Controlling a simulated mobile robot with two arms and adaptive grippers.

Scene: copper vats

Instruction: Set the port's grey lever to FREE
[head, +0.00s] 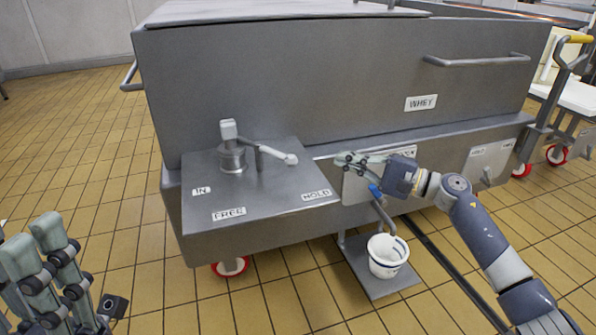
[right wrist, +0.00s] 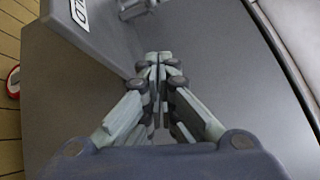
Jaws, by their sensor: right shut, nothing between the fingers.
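The port is a round metal fitting (head: 232,158) on a sloped plate with labels IN, FREE (head: 229,214) and HOLD (head: 316,195). Its grey lever (head: 272,152) points right, its pale knobbed end above the HOLD side of the plate. My right gripper (head: 345,160) is shut and empty, just right of the lever's end and apart from it. In the right wrist view its closed fingertips (right wrist: 158,60) show below part of the lever (right wrist: 132,8), with the HOLD label (right wrist: 79,12) cut off. My left gripper (head: 36,242) is at the lower left, fingers apart, far from the port.
The large steel vat (head: 300,80) labelled WHEY fills the back, with a bar handle (head: 478,60). Below my right gripper are a blue-handled tap (head: 376,194) and a white bucket (head: 388,257) on a low platform. The tiled floor at left is clear.

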